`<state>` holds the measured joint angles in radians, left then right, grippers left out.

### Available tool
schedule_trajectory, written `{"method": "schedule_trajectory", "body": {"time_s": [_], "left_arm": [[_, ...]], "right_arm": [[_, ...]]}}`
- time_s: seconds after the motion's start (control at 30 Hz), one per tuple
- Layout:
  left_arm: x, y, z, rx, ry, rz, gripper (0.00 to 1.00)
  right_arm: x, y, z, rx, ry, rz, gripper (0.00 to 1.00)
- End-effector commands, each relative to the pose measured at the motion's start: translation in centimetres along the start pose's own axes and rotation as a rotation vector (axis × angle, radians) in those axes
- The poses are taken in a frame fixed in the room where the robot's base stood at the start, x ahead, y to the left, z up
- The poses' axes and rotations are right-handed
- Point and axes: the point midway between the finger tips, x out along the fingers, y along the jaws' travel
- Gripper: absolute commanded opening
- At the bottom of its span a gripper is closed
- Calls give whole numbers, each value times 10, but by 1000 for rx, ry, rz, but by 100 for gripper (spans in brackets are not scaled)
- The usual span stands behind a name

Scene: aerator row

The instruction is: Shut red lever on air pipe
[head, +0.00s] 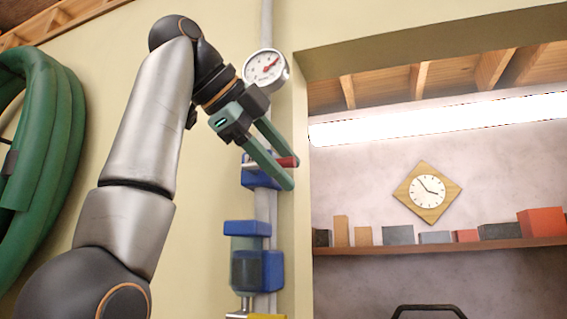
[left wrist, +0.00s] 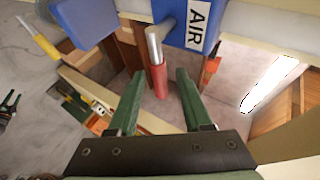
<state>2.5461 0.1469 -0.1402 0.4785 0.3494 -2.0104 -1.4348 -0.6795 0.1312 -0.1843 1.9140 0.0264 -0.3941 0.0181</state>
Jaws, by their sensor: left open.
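The red lever (head: 287,162) has a silver shank and a red grip and lies about level across the grey air pipe (head: 267,25). It comes from a blue valve body (head: 262,179). My left gripper (head: 292,174) is open, its two green fingers reaching to the lever, one tip at about its height and one lower. In the left wrist view the red grip (left wrist: 159,82) lies between the open fingertips (left wrist: 160,73), with gaps on both sides. There the blue body carries a white AIR label (left wrist: 199,22). My right gripper is not in view.
A round gauge (head: 266,70) sits on the pipe just above my gripper. A blue and green unit (head: 247,229) is lower on the pipe. A coiled green hose (head: 50,150) hangs at left. A recess at right has a shelf (head: 440,246) with boxes and a clock (head: 427,191).

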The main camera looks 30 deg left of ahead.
Motion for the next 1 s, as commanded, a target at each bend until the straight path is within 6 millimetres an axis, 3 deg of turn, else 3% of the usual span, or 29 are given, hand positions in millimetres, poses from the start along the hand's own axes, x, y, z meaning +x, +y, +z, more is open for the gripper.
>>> {"method": "schedule_trajectory", "body": {"time_s": [0.5,1.0], "left_arm": [[-67,-1,0,0,0,-1,50],[-74,0,0,0,0,0,50]], "right_arm": [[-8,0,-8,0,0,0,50],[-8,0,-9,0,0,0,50]]}}
